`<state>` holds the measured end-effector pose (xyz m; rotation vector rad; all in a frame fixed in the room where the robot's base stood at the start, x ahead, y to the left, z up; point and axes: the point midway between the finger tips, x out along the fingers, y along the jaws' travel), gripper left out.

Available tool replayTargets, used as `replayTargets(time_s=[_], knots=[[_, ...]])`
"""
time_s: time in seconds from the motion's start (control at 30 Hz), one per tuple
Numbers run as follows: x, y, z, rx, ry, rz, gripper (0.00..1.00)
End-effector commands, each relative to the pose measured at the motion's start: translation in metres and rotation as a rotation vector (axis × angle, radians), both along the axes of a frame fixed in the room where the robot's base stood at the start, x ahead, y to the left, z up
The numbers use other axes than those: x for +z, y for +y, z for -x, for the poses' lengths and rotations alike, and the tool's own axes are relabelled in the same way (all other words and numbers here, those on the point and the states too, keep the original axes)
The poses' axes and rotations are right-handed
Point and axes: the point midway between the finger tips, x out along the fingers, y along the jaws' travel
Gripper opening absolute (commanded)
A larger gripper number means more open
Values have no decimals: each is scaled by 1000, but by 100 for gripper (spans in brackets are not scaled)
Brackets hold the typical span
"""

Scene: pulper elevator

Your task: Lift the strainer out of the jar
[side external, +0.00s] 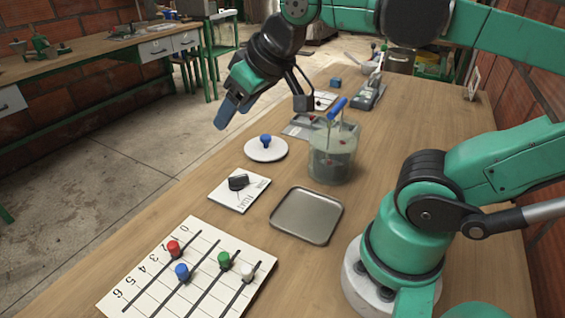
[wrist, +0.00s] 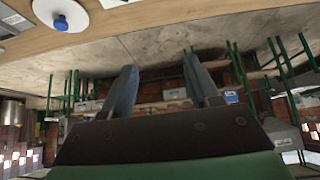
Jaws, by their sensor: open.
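A glass jar (side external: 333,160) with a greenish, cloudy content and a few red bits stands on the wooden table in the side external view. A strainer with a blue handle (side external: 337,108) stands in it, the handle rising above the rim; its lower part is hard to make out. My gripper (side external: 224,112) is up and to the left of the jar, near the table's left edge, apart from everything. In the wrist view my gripper (wrist: 160,80) has its two fingers wide apart with nothing between them. The jar does not show in the wrist view.
A white lid with a blue knob (side external: 265,149) lies left of the jar, also in the wrist view (wrist: 61,18). A metal tray (side external: 307,215) lies in front of the jar. A white card with a black switch (side external: 239,189) and a slider board (side external: 190,270) are nearer the front.

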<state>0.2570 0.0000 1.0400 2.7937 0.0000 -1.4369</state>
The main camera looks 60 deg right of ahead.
Motion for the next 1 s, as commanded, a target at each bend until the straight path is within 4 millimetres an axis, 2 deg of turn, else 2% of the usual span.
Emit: replayTargets(time_s=[0.03,0.07,0.37,0.5,0.63,0.8,0.9,1.0], knots=[[14,0,0,0,0,0,55],[16,-5,0,15,14,25,55],[16,-71,2,380,281,350,55],[16,-114,11,654,455,449,55],[15,-155,28,965,593,464,55],[14,-199,55,1361,661,389,55],[13,-219,71,1554,642,329,55],[-12,-216,70,1573,638,333,55]])
